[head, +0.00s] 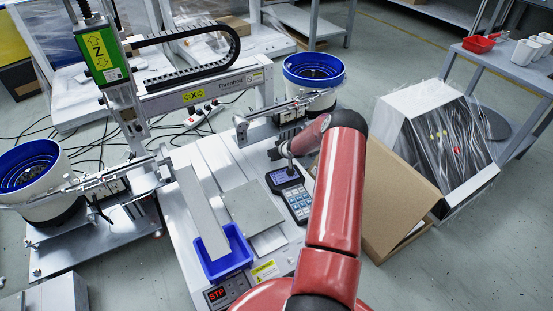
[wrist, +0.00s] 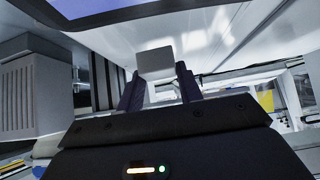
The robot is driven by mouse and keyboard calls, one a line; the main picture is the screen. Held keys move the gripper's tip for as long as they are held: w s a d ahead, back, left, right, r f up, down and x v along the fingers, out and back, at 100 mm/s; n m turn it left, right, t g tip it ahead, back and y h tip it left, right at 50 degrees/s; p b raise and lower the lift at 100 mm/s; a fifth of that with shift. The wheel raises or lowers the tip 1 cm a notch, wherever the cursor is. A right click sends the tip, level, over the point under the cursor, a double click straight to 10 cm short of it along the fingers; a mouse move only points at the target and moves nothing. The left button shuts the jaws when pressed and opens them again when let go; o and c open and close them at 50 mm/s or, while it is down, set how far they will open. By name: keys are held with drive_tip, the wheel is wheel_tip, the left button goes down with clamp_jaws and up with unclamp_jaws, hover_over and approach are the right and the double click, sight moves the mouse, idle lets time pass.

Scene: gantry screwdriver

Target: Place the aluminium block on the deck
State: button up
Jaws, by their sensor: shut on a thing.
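My gripper (wrist: 158,88) is shut on a small light-grey aluminium block (wrist: 155,62) in the wrist view. The block sits between the two dark fingertips and sticks out past them. In the head view my gripper (head: 277,154) is above the far part of the machine's pale deck (head: 205,150), just beyond the keypad pendant. The block is too small or hidden to make out there. I cannot tell whether the block touches any surface.
The keypad pendant (head: 290,194) lies on the deck beside a flat grey plate (head: 251,207). A blue bin (head: 225,255) stands at the front. Bowl feeders stand left (head: 32,170) and behind (head: 313,72). The gantry (head: 205,90) spans the back. An open cardboard box (head: 395,195) is at right.

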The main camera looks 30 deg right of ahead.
drive_tip(key=shift+f, duration=1.25)
drive_tip(key=shift+f+b, duration=0.2)
drive_tip(key=shift+b, duration=0.1)
drive_tip(key=o, duration=1)
drive_tip(key=shift+o, duration=0.2)
